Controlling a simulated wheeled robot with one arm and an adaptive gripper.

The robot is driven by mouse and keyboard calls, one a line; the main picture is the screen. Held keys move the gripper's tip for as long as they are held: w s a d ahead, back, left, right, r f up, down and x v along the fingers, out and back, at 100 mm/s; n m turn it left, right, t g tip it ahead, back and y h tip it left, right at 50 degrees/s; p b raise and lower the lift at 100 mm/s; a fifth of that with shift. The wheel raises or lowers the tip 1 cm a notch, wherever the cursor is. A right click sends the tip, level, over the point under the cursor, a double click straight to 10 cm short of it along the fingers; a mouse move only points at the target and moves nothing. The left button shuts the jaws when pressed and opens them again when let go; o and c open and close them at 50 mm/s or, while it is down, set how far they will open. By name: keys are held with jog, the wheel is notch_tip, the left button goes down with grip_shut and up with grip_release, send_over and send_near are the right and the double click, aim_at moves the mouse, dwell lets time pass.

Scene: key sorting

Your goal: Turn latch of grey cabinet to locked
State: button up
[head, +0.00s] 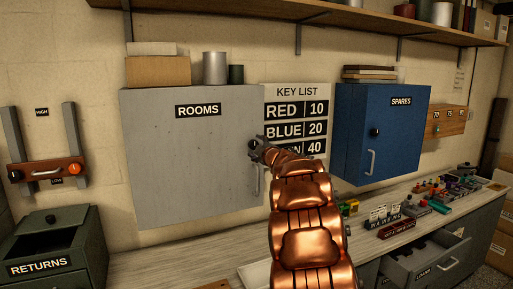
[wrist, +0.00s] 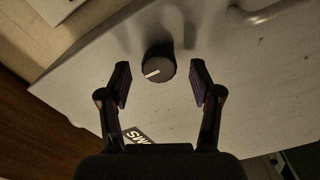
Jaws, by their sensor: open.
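The grey cabinet (head: 190,150) marked ROOMS hangs on the wall, and its door looks shut. Its latch is a round black knob (wrist: 158,67) with a white pointer line, which points to the lower left in the wrist view. My gripper (wrist: 160,82) is open, with one finger on each side of the knob and a gap on both sides. In the head view my gripper (head: 257,149) is at the right edge of the cabinet door and hides most of the knob. Any lock markings cannot be made out.
A pale door handle (head: 256,182) is just below my gripper. A blue cabinet (head: 350,135) marked SPARES hangs to the right, beyond the key list (head: 297,92). The counter (head: 165,262) below holds small items at right. An open drawer (head: 425,255) juts out there.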

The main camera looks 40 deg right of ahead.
jog(key=v, duration=1)
jog(key=shift+s, duration=0.25)
jog(key=shift+a, duration=0.1)
jog(key=shift+a, duration=0.1)
